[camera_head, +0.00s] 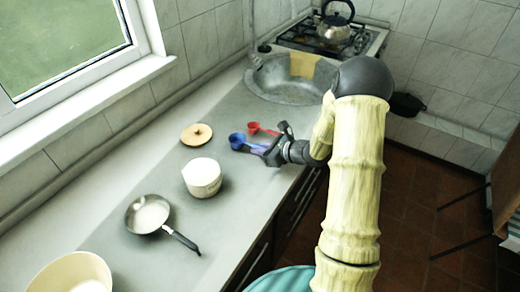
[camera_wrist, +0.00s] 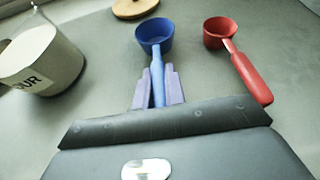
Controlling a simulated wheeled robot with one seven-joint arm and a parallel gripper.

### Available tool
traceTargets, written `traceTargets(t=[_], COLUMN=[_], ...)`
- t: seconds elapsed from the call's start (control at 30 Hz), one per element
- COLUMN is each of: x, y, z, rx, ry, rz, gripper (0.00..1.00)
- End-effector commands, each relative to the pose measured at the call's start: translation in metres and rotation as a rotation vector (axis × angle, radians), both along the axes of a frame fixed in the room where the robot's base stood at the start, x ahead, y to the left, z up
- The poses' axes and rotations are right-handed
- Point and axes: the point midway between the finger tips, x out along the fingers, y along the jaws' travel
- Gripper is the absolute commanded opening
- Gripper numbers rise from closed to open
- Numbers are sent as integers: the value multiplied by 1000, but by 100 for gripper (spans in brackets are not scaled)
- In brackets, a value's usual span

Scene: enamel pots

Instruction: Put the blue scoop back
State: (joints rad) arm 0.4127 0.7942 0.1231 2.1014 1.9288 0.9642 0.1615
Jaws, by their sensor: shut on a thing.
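The blue scoop (camera_head: 238,141) is a small round cup on a straight handle, near the right part of the counter. In the wrist view the scoop (camera_wrist: 154,38) has its cup pointing away from me and its handle running back between my fingers. My gripper (camera_head: 262,150) is shut on the handle; its purple fingertips (camera_wrist: 157,85) lie on either side of it. I cannot tell whether the scoop touches the counter. A white pot (camera_head: 202,180) stands in front and to the left; in the wrist view the pot (camera_wrist: 42,58) shows letters ending in "UR" and white contents.
A red scoop (camera_wrist: 238,60) lies just right of the blue one. A round wooden lid (camera_head: 196,134) lies behind the pot. A small pan (camera_head: 150,214) and a cream bowl (camera_head: 72,275) stand nearer. A sink (camera_head: 290,80) and stove with kettle (camera_head: 335,28) are farther back.

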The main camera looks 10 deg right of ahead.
Motion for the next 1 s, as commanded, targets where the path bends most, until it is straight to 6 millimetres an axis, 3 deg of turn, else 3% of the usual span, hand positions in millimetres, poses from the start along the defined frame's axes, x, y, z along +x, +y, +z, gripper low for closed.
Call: traceTargets(t=[0.4,0.43,0.5,0.53,1.0], x=[0,0,0,0,-6], y=[0,0,0,0,-7], z=[-7,-6,-6,-6,0], rx=[-2,-2,-2,-2,-2], ry=[-3,-3,-2,-2,-3], rz=[0,0,0,0,-1], gripper=[0,18,32,34,34])
